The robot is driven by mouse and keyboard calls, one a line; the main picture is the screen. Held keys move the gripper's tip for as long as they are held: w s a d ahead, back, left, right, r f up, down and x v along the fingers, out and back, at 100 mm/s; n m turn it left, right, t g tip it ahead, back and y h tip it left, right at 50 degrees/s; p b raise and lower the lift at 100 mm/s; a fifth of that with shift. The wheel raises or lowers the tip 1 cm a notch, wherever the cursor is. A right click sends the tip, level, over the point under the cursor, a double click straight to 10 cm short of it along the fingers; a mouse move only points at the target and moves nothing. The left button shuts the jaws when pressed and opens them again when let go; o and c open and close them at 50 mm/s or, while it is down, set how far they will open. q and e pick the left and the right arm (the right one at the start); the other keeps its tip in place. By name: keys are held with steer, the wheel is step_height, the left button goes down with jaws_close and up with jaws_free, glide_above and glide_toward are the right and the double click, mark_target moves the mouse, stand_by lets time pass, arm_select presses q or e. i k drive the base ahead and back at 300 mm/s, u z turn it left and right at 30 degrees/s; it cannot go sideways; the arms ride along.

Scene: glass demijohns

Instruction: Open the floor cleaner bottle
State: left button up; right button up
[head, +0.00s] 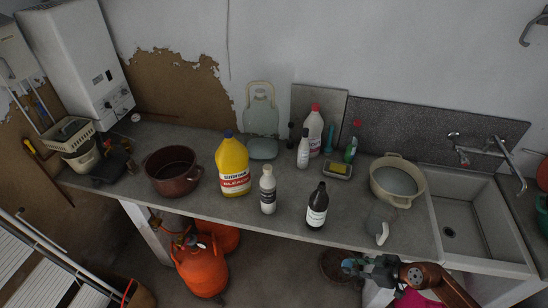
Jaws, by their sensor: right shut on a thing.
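I cannot read which bottle is the floor cleaner. A yellow jug (232,168) with a blue cap and a label reading bleach stands upright on the counter. To its right stand a small white bottle (268,192) and a dark bottle (317,207) with a white label. Farther back are a white bottle (313,133) with a red cap and a smaller white bottle (303,152). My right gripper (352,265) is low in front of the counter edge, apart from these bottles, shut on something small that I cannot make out. My left gripper is out of view.
A dark red pot (172,171) stands on the left of the counter (215,209). A cream basin (396,181) sits beside the sink (468,224). A green spray bottle (350,150) and a sponge dish (338,170) are behind. Orange gas cylinders (202,268) stand below.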

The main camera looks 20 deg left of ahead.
mark_target(319, 200)
steer(key=u, duration=0.1)
steer(key=i, duration=1.1)
steer(key=u, duration=0.75)
steer(key=i, duration=0.45)
steer(key=u, duration=0.35)
